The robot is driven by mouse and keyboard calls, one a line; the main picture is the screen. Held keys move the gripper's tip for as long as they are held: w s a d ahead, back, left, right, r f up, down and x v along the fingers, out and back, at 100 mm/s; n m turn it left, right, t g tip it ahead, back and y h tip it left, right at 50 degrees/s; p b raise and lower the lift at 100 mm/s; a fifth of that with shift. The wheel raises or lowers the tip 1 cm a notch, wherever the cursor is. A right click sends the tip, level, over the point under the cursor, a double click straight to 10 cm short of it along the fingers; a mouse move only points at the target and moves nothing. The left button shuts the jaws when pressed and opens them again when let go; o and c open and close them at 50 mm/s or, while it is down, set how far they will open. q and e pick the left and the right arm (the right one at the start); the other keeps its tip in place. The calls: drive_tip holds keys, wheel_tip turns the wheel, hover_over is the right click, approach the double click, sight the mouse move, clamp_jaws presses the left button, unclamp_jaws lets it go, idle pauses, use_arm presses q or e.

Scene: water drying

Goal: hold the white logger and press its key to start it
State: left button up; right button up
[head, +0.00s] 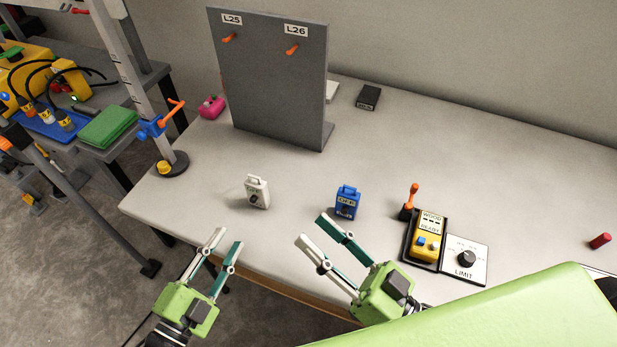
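The white logger (257,192) stands upright on the grey table, left of a blue logger (347,203). It has a dark round mark on its front; I cannot make out its key. My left gripper (228,243) is open and empty at the table's front edge, below and left of the white logger, apart from it. My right gripper (313,228) is open and empty, its fingers pointing up-left, just below and left of the blue logger.
A yellow meter marked WOOD (428,240) and a LIMIT dial plate (465,262) lie to the right. A grey panel (268,85) with two orange hooks stands behind. A pink object (211,107), black box (368,97) and red cylinder (600,241) are further off.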

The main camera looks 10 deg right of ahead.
use_arm(q)
drive_tip(key=shift+w, duration=0.1)
use_arm(e)
drive_tip(key=w+d+f+g+h, duration=0.1)
drive_tip(key=w+d+h, duration=0.15)
drive_tip(key=w, duration=0.65)
drive_tip(key=n+g, duration=0.7)
drive_tip(key=g, duration=0.1)
approach(257, 177)
drive_tip(key=shift+g+y, duration=0.3)
drive_tip(key=shift+y, duration=0.05)
drive_tip(key=x, duration=1)
drive_tip(key=shift+w+a+f, duration=0.1)
drive_tip(key=shift+w+f, duration=0.15)
drive_tip(key=shift+w, duration=0.2)
drive_tip(key=shift+c, duration=0.3)
